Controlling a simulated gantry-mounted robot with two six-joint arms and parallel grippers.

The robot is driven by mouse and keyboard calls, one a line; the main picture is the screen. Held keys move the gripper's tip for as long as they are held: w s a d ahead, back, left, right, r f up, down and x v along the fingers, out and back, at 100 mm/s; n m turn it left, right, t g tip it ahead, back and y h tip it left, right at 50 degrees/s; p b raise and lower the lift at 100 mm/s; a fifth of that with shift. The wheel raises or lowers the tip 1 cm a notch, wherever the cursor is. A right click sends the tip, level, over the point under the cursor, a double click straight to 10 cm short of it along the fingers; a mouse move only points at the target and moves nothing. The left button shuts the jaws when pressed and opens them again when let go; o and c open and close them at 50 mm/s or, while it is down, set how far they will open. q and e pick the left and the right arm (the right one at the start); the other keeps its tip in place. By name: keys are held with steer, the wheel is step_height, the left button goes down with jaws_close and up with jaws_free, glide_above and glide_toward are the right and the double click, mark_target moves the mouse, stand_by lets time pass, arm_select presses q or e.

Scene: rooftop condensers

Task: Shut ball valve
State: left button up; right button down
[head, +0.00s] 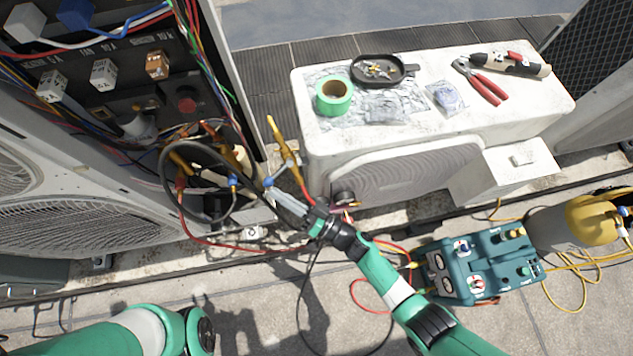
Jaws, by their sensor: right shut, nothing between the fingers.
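A slim yellow piece (279,138), which looks like the ball valve's lever, stands tilted by the corner of the open electrical cabinet. The valve body cannot be made out clearly among the hoses and fittings below it. My right gripper (272,188) is shut and empty. Its tips are close below the yellow piece, beside a blue fitting; whether they touch is hard to tell. Part of my left arm shows at the bottom left, but its gripper is out of view.
A black hose (166,178) loops left of the gripper, with red hoses nearby. A white condenser unit (425,118) carries green tape (334,96), a black dish (380,72) and red pliers (482,82). A teal manifold box (476,265) and yellow cylinder (592,218) stand at right.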

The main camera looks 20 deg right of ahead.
arm_select(q)
steer(key=shift+r, duration=0.2)
arm_select(e)
steer(key=shift+w+a+r, duration=0.4)
steer(key=shift+w+a, duration=0.2)
steer(key=shift+a, duration=0.25)
steer(key=shift+w, duration=0.1)
arm_select(q)
steer(key=shift+s+d+r+p, duration=0.25)
steer(key=shift+s+r+p, duration=0.15)
steer(key=shift+s+p, duration=0.15)
arm_select(e)
steer(key=s+a+f, duration=0.1)
steer(key=s+f, duration=0.3)
steer(key=s, duration=0.8)
steer(key=shift+a+f, duration=0.2)
steer(key=shift+f, duration=0.2)
